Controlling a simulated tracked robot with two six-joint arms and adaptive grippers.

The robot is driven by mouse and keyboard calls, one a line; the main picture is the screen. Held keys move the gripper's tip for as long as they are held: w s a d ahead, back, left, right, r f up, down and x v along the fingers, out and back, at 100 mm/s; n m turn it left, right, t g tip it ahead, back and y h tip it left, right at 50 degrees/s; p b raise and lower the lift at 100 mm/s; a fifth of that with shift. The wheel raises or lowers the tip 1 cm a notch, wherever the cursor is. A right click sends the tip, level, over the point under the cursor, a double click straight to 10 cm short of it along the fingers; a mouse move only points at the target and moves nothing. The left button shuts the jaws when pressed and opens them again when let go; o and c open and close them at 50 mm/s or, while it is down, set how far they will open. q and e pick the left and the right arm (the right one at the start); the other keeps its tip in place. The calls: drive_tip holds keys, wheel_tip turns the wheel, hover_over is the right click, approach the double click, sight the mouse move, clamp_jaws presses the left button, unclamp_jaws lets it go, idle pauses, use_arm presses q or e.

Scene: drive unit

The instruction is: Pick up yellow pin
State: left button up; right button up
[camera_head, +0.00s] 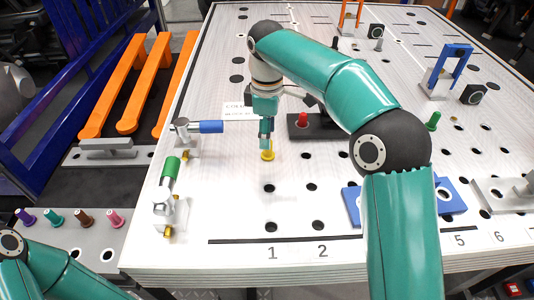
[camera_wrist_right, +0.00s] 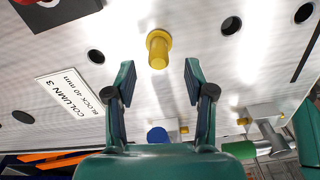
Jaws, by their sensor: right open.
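The yellow pin (camera_head: 267,154) stands on the white perforated table, just below the fingertips of my right gripper (camera_head: 265,140) in the head view. In the right wrist view the yellow pin (camera_wrist_right: 158,48) shows its round head and shaft, just ahead of the gap between the two teal fingers. My right gripper (camera_wrist_right: 160,75) is open there, with nothing between its fingers. The fingers hide part of the pin's surroundings in the head view. Only links of my left arm show at the lower left; its gripper is out of frame.
A blue-handled clamp (camera_head: 211,127) and a green-handled clamp (camera_head: 170,169) stand left of the pin. A dark block with a red pin (camera_head: 303,119) is to the right. A label card (camera_wrist_right: 75,93) lies nearby. The table between the pin and the numbered front edge is mostly clear.

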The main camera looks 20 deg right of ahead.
sight(268, 153)
wheel_tip(268, 153, down, 4)
drive_tip(key=shift+w+d+f, duration=0.1)
clamp_jaws()
idle(0.4)
